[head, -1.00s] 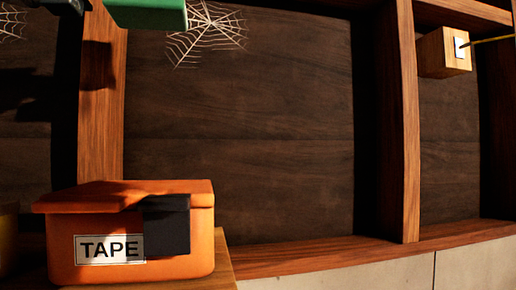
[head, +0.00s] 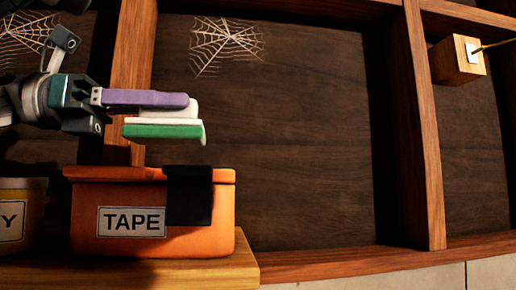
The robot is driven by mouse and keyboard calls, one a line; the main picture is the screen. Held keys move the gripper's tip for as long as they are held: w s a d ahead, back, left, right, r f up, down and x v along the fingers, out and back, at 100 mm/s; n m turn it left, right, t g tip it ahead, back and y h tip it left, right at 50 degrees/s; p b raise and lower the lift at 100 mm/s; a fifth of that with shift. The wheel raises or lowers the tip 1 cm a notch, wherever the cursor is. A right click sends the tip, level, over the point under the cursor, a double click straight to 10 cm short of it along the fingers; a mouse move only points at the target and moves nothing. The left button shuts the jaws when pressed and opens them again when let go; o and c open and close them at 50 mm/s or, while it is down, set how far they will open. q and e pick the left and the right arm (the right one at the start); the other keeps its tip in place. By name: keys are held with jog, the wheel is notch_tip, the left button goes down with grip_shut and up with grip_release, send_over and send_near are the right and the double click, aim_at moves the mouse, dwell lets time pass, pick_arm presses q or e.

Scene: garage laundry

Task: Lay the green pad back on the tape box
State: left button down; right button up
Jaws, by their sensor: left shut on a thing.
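The green pad (head: 165,132) is level just above the orange tape box (head: 225,228), with a small gap between them. My left gripper (head: 150,113) comes in from the left and is shut on the pad. A purple strip and a white strip show above the green; where finger ends and pad begins is hard to tell. A black flap (head: 189,196) hangs over the lid's front right edge. My right gripper is not in view.
The box stands on a wooden ledge (head: 200,272). A yellow container (head: 35,208) with a label ending in Y stands close on its left. A wooden upright (head: 133,60) is behind the box. A wooden block (head: 455,62) is at upper right. Right of the box is free.

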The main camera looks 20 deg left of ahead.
aim_at(165, 130)
pick_arm(q)
notch_tip(165, 130, down, 3)
jog(key=shift+f+b, duration=0.15)
jog(key=shift+b, duration=0.75)
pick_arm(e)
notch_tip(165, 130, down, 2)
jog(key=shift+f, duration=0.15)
pick_arm(q)
jog(key=c, duration=0.7)
grip_release()
jog(key=shift+c, duration=0.2)
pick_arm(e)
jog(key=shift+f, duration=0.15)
